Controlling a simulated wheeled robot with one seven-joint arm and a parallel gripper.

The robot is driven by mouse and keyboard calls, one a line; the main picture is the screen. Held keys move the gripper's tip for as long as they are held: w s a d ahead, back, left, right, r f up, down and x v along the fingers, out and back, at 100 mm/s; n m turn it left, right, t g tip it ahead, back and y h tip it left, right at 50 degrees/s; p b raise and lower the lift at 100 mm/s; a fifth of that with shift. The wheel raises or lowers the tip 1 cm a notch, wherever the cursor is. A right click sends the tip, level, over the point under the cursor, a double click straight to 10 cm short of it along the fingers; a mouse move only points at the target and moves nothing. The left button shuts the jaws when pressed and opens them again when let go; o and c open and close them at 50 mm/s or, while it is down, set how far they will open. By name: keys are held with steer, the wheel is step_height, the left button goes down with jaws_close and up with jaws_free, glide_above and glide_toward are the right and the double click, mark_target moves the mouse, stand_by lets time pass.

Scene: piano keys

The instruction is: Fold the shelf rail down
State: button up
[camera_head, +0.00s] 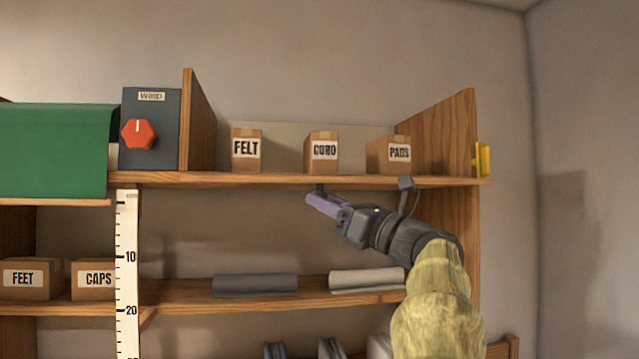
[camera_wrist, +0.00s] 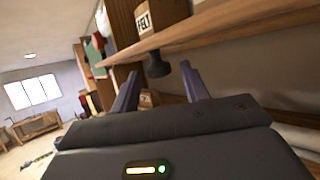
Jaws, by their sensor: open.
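A long wooden front edge (camera_head: 260,180) runs along the upper shelf. I cannot tell whether a separate rail is part of it. A small dark knob (camera_head: 320,187) hangs below this edge; it also shows in the wrist view (camera_wrist: 157,65). My gripper (camera_head: 318,203) has purple fingers and is just below the knob. In the wrist view my gripper (camera_wrist: 158,80) is open and empty, its fingers apart, with the knob showing between the fingertips. I cannot tell whether they touch it. A yellow fitting (camera_head: 483,160) is on the outer side of the right end panel.
FELT (camera_head: 246,150), a middle box (camera_head: 322,153) and PADS (camera_head: 388,156) stand on the upper shelf. A dark box with a red knob (camera_head: 138,134) and green cloth (camera_head: 55,150) are left. Rolls (camera_head: 255,285) lie below. A white ruler (camera_head: 127,270) hangs left.

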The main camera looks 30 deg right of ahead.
mark_target(319, 189)
steer(key=shift+p+x, duration=0.45)
steer(key=shift+x, duration=0.65)
steer(key=shift+w, duration=0.3)
steer(key=shift+s, duration=0.35)
steer(key=c, duration=0.9)
steer(key=shift+s+a+r+m+g+h+p, duration=0.15)
steer(key=shift+r+m+g+h+p, duration=0.2)
steer(key=shift+m+h, duration=0.2)
steer(key=shift+s+d+r+m+g+h+p, duration=0.15)
steer(key=shift+r+m+g+h, duration=0.1)
steer(key=shift+r+m+h, duration=0.3)
steer(key=shift+s+a+m+g+h+p, duration=0.15)
steer(key=shift+m+g+h+p, duration=0.25)
steer(key=shift+m, duration=0.3)
steer(key=shift+f, duration=0.1)
